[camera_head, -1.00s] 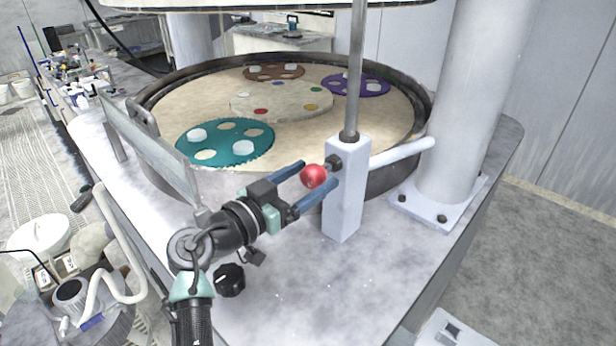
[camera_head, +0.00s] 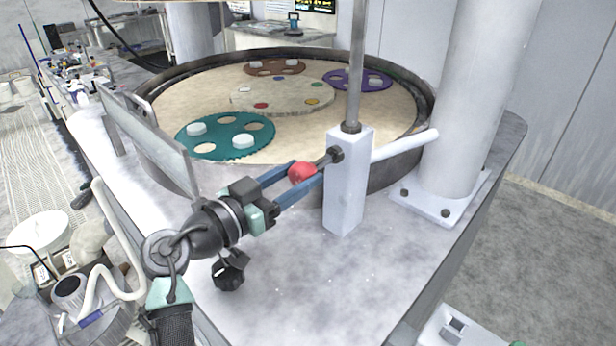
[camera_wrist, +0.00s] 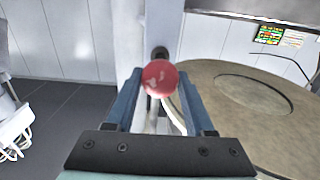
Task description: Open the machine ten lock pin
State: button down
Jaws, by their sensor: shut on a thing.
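The lock pin has a red ball knob (camera_head: 301,173) on a dark metal shaft (camera_head: 325,160) that runs into the side of a white upright block (camera_head: 347,190). A length of shaft shows between the knob and the block. My gripper (camera_head: 300,176) is shut on the red knob, with its blue fingers on either side of it. In the wrist view the knob (camera_wrist: 159,78) sits between the fingertips, with the white block behind it.
A round polishing platen (camera_head: 290,120) with a dark rim lies behind the block, carrying a teal disc (camera_head: 225,137). A thick white column (camera_head: 462,110) stands at the right. A metal guard plate (camera_head: 145,135) stands at the left.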

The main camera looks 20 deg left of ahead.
jog(key=shift+b+v, duration=0.4)
jog(key=shift+v, duration=0.8)
jog(key=shift+w+f, duration=0.1)
jog(key=c, duration=0.7)
grip_release()
jog(key=shift+a, duration=0.1)
jog(key=o, duration=0.4)
jog(key=shift+s, duration=0.25)
jog(key=shift+o, duration=0.2)
jog(key=shift+w, duration=0.1)
jog(key=b+v, duration=0.3)
jog(key=v, duration=1)
